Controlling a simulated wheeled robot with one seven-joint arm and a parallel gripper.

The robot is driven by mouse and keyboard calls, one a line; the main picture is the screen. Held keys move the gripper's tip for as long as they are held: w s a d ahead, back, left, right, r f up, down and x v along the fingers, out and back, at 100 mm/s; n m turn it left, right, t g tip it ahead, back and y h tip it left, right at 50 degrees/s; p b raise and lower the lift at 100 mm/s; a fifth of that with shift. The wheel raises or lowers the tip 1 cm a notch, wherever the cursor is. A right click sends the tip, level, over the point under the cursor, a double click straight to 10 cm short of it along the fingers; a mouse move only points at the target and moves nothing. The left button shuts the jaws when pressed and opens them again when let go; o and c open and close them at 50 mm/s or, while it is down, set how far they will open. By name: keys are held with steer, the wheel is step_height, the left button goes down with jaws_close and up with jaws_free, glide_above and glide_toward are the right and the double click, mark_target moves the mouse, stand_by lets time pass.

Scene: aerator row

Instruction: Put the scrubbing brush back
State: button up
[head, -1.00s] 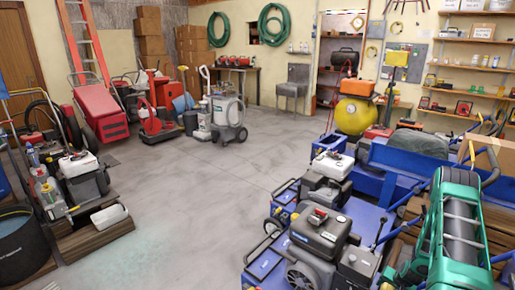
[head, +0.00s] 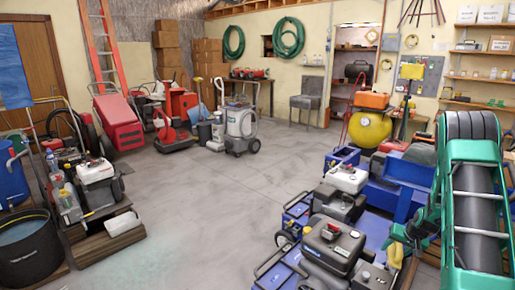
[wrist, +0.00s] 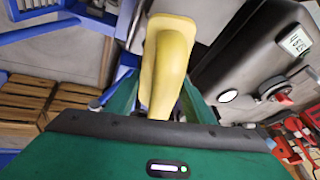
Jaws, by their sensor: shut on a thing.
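My gripper (wrist: 158,100) is shut on the scrubbing brush (wrist: 165,65), with green jaws on either side of it in the wrist view. Its smooth yellow body shows, and I cannot make out any bristles. In the head view, a small yellow part of the brush (head: 396,254) shows at my green gripper (head: 405,238), low on the right. The gripper is beside the dark machine (head: 335,243) on the blue cart. Whether the brush touches anything else cannot be told.
Grey machines stand close on the left of my arm, with a blue frame (head: 395,190) behind. A black tub (head: 28,250) and a loaded wooden pallet (head: 105,240) are at left. The middle floor (head: 205,215) is clear. A yellow tank (head: 369,128) stands farther back.

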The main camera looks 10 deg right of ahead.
steer(key=a+r+n, duration=0.1)
steer(key=a, duration=0.4)
steer(key=a+r+n+y, duration=0.1)
steer(key=a, duration=0.5)
steer(key=a+n, duration=0.1)
steer(key=a, duration=0.5)
steer(key=shift+s+r, duration=0.3)
steer(key=shift+r, duration=0.1)
steer(key=s+a+r+n+y, duration=0.1)
steer(key=s+a+n, duration=0.1)
steer(key=a, duration=0.6)
steer(key=s+a+r+n+y, duration=0.1)
steer(key=s+a+r+n, duration=0.1)
steer(key=a, duration=0.7)
steer(key=shift+s+r+g, duration=0.3)
steer(key=shift+s, duration=0.5)
steer(key=shift+a, duration=0.15)
